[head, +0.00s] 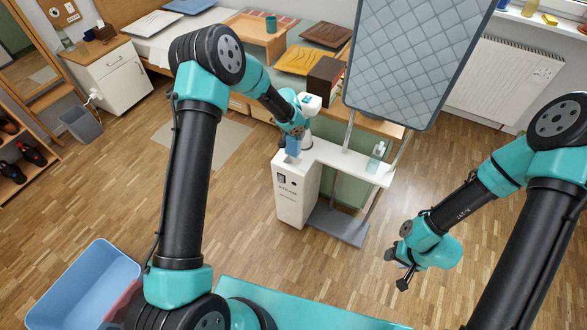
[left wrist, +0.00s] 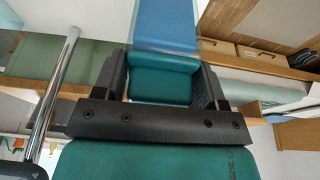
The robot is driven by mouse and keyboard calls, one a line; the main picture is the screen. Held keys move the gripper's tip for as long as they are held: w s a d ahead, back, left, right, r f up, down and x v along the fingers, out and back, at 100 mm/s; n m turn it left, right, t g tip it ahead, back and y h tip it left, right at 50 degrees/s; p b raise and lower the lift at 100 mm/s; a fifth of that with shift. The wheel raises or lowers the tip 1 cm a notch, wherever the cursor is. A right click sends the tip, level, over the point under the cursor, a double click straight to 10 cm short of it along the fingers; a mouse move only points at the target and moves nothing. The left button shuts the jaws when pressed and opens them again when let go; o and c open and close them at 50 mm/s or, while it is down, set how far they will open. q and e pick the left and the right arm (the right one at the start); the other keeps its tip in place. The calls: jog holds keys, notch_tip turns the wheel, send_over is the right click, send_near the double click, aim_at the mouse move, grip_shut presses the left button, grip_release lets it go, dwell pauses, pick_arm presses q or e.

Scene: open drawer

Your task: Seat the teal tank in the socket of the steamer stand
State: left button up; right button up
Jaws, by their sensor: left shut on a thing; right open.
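The steamer stand (head: 296,200) is a white upright body on the floor in the middle of the head view, with a padded board (head: 415,60) on poles above. My left gripper (head: 293,138) is just over the top left of the white body. It is shut on the tank (head: 292,150), whose bluish part hangs below the fingers. In the left wrist view the tank's teal end (left wrist: 162,80) sits between both fingers, with a translucent blue part (left wrist: 166,25) beyond. The socket is hidden; I cannot tell whether the tank touches it. My right gripper (head: 401,268) is open and empty, low at right.
A clear bottle (head: 376,156) stands on the white shelf right of the tank. A grey foot plate (head: 338,223) lies on the floor below. A blue bin (head: 85,285) is at lower left. A bed with trays and a dark box (head: 324,80) stands behind. Floor between is clear.

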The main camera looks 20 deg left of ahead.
aim_at(290, 138)
pick_arm(q)
jog(key=shift+f, duration=3)
jog(key=shift+f, duration=2.1)
jog(key=o, duration=1.3)
jog(key=v, duration=1.2)
